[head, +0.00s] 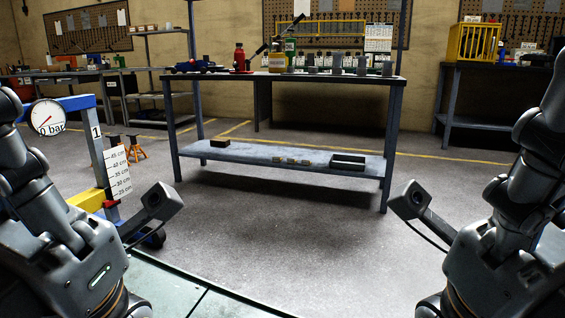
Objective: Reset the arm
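My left arm comes in at the left edge, and a small box with a dark lens (155,200) sticks out from it. My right arm comes in at the right edge with a matching lens box (411,201). The fingers of both grippers are out of view, so I cannot see whether they hold anything. A blue-framed lifting device stands at the left, partly behind my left arm. It has a round gauge (47,117) reading 0 bar, a height scale (117,172) marked in cm, and a yellow part (88,199) low down.
A workbench (283,77) with bottles, a small blue jack (195,66) and metal parts stands ahead. Its lower shelf (230,153) holds a few small items. An orange stand (135,150) is at left. A yellow crate (474,42) sits far right. The middle floor is clear.

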